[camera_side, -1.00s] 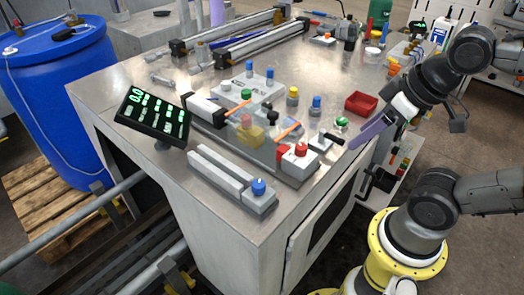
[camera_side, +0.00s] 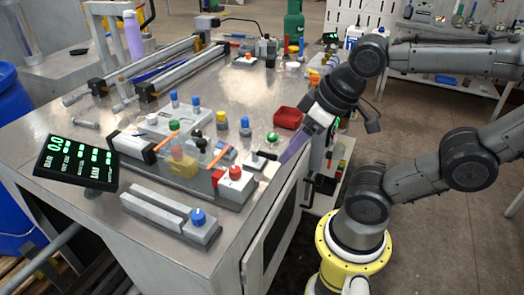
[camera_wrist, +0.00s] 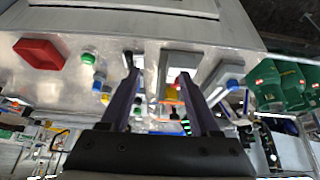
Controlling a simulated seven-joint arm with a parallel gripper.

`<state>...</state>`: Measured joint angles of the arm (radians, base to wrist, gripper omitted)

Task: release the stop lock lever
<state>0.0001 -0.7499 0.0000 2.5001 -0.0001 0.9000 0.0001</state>
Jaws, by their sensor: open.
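What looks like the stop lock lever is a small black handle (camera_side: 265,154) on a pale base plate (camera_side: 256,163), near the right edge of the steel bench in the side view. My gripper (camera_side: 284,158) points down at its right side, its purple-grey fingertips close beside the handle. Whether they touch it cannot be told. In the wrist view my gripper (camera_wrist: 157,68) is open, with its two dark fingers apart.
A red block with a pale knob (camera_side: 235,182) stands left of my gripper. A green button (camera_side: 272,137) and a red tray (camera_side: 288,118) lie behind it. A clear cover (camera_side: 190,160), orange strips and a tilted display (camera_side: 78,163) are farther left.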

